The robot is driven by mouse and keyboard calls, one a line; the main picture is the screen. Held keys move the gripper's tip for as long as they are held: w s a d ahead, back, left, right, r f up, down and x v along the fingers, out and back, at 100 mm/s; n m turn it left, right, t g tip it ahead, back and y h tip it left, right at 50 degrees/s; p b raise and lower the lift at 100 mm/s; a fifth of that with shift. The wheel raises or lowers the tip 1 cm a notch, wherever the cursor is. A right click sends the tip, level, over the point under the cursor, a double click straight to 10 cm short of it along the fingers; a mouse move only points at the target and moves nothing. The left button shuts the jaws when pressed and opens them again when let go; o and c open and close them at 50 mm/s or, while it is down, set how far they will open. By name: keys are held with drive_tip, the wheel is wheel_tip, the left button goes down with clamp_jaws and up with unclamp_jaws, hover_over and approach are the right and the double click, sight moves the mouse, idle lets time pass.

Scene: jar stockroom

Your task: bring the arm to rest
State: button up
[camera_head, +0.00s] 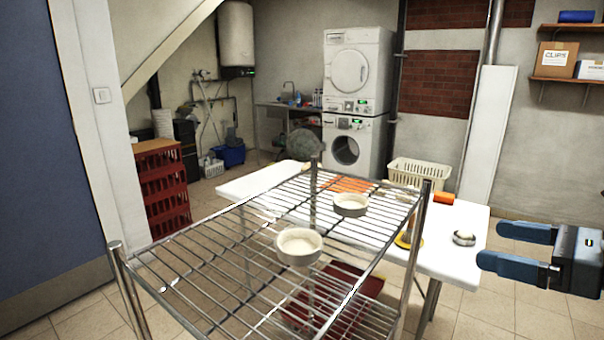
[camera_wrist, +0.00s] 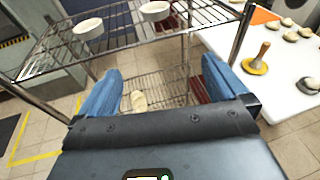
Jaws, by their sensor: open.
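My gripper (camera_head: 505,247) is at the right edge of the head view, with its two blue fingers apart and nothing between them. It is in the air to the right of the wire rack (camera_head: 215,235) and the white table (camera_head: 452,268). In the wrist view my gripper (camera_wrist: 160,90) shows both fingers spread, with the rack's lower shelf and floor seen beyond them. The rest of my arm is not clear in either view.
Two white bowls, a nearer one (camera_head: 299,246) and a farther one (camera_head: 350,205), stand on the rack's top shelf. On the table are a wooden-handled tool (camera_wrist: 258,60) and several small round items. Tiled floor (camera_head: 470,318) lies open below my gripper.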

drive_tip(key=s+d+f+n+h, duration=0.1)
drive_tip(key=s+f+n+h, duration=0.4)
drive_tip(key=s+f, duration=0.45)
drive_tip(key=s+d+f+n+h, duration=0.2)
drive_tip(key=s+f+n+h, duration=0.4)
drive_tip(key=f, duration=0.7)
drive_tip(key=s+a+r+n+t, duration=0.1)
drive_tip(key=s+a+r+n, duration=0.1)
drive_tip(key=s+n, duration=0.3)
drive_tip(key=s+a+r+n+t, duration=0.1)
drive_tip(key=s+a+n, duration=0.4)
drive_tip(key=s, duration=0.6)
drive_tip(key=s+a+r+n+t, duration=0.1)
drive_tip(key=s+a+r+n, duration=0.2)
drive_tip(key=s, duration=0.6)
drive_tip(key=a+n, duration=0.1)
drive_tip(key=n, duration=0.1)
drive_tip(key=shift+a+r+n+y, duration=0.15)
drive_tip(key=shift+r+n+y, duration=0.15)
drive_tip(key=shift+n, duration=0.1)
